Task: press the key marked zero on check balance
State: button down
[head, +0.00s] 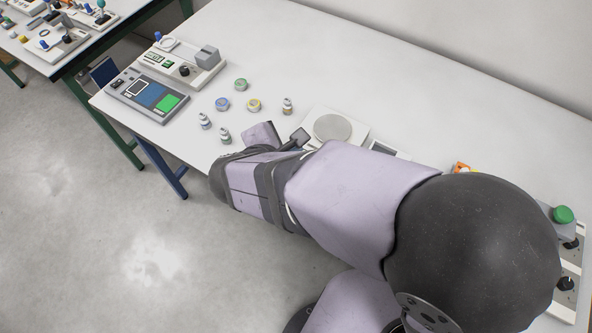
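A white balance with a round grey pan (332,128) stands on the white table, behind my arm. Part of its dark display (382,147) shows, and my arm hides its front. I cannot tell from its markings whether it is the check balance, and no key marked zero can be read. My gripper (299,138) is partly hidden by my wrist. A dark end piece shows just left of the pan, close to the balance. Whether it touches anything, and whether the fingers are open or shut, cannot be seen.
A grey panel with blue and green areas (150,97) and a device with a knob (182,68) stand at the left end. Several small jars and bottles, one a yellow-banded jar (253,105), stand between them and the balance. A green button (563,215) is at right.

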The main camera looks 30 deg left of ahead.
jog(key=shift+f+b, duration=2.3)
jog(key=shift+f, duration=0.8)
jog(key=shift+f, duration=0.1)
jog(key=shift+f+b, duration=0.35)
jog(key=shift+b, duration=0.05)
jog(key=shift+f+b, duration=0.35)
jog(key=shift+r, duration=0.15)
dwell(0.5)
jog(key=shift+r+p, duration=0.7)
notch_tip(320, 180, up, 5)
jog(key=p, duration=0.4)
